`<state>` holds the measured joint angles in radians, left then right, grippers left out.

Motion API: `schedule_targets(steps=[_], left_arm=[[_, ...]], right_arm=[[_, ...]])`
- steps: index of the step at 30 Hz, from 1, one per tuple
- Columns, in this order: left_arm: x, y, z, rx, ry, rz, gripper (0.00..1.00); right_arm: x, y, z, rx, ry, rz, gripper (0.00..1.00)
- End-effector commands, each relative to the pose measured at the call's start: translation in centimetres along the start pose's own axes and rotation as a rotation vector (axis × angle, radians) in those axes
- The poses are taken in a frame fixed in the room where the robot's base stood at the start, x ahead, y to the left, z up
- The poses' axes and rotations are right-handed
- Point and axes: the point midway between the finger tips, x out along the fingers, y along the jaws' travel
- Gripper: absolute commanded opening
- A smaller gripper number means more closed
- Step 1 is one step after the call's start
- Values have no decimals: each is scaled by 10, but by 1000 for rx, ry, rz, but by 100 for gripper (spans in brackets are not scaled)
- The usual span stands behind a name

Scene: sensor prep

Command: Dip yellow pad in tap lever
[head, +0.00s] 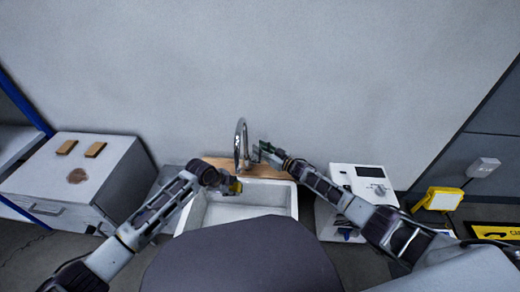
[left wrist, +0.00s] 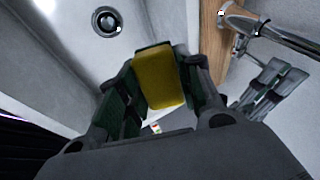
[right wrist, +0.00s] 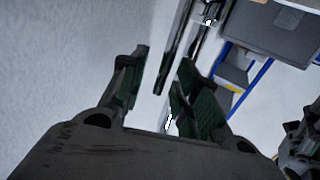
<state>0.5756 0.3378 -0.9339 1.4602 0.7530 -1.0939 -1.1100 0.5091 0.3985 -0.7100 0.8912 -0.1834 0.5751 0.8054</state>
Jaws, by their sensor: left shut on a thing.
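The yellow pad (left wrist: 160,80) is held between the fingers of my left gripper (head: 233,186), over the white sink (head: 262,212).
A wooden board (head: 255,170) lies behind the sink, under the tap. A white cabinet (head: 110,165) with brown pieces on top stands left. A white device (head: 362,182) stands right of the sink. A yellow lamp (head: 443,199) is farther right. The wall is close behind the tap.

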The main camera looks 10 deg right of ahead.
Motion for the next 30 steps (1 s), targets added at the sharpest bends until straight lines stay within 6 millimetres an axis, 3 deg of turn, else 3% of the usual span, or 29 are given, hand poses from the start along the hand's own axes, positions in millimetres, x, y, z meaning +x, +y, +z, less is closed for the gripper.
schedule_targets(steps=[13, 21, 30], left_arm=[[0, 0, 0, 0, 0, 0, 16], [0, 0, 0, 0, 0, 0, 16], [0, 0, 0, 0, 0, 0, 16]], right_arm=[[4, 0, 0, 0, -1, 0, 32], [4, 0, 0, 0, -1, 0, 0], [4, 0, 0, 1, 0, 0, 0]])
